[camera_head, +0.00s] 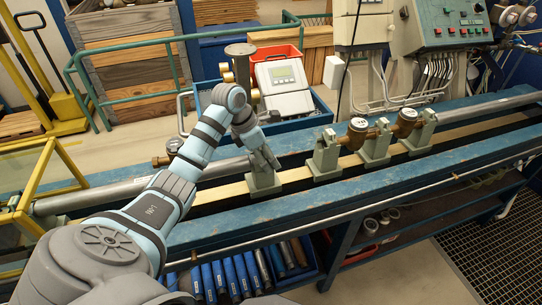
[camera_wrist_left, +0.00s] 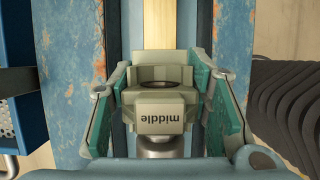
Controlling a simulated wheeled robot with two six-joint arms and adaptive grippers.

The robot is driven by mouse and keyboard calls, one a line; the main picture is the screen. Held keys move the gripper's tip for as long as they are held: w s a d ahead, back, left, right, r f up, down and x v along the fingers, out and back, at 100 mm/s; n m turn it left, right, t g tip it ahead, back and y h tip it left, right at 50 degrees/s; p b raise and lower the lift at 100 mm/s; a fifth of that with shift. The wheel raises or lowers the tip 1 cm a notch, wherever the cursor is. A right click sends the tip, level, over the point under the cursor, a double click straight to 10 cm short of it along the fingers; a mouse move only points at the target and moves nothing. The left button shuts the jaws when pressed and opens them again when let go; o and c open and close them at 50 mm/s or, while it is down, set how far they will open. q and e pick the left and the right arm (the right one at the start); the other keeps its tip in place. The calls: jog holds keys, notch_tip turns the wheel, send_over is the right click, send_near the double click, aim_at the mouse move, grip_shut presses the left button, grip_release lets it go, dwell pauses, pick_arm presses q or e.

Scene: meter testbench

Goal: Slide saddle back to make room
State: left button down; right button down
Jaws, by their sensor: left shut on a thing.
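A grey-green saddle (camera_head: 263,183) sits on the rail of the blue test bench (camera_head: 225,226). In the left wrist view the saddle (camera_wrist_left: 168,103) carries an upside-down label reading "middle". My left gripper (camera_head: 263,160) reaches down onto this saddle. In the left wrist view the fingers of my left gripper (camera_wrist_left: 158,80) stand on both sides of it, shut on it. The saddle is upright, with a grey pipe end just below it in that view. My right gripper is not in view.
Several similar saddles stand to the right along the rail, among them one (camera_head: 325,158) with a bare gap before it. Brass meters (camera_head: 357,131) sit among those saddles. A grey pipe (camera_head: 110,190) lies to the left. A blue crate (camera_head: 318,118) stands behind the bench.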

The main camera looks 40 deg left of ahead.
pick_arm(q)
jog(key=c, duration=1.2)
grip_release()
jog(key=o, duration=0.4)
jog(key=shift+o, duration=0.2)
jog(key=v, duration=1.2)
jog(key=shift+d, duration=0.15)
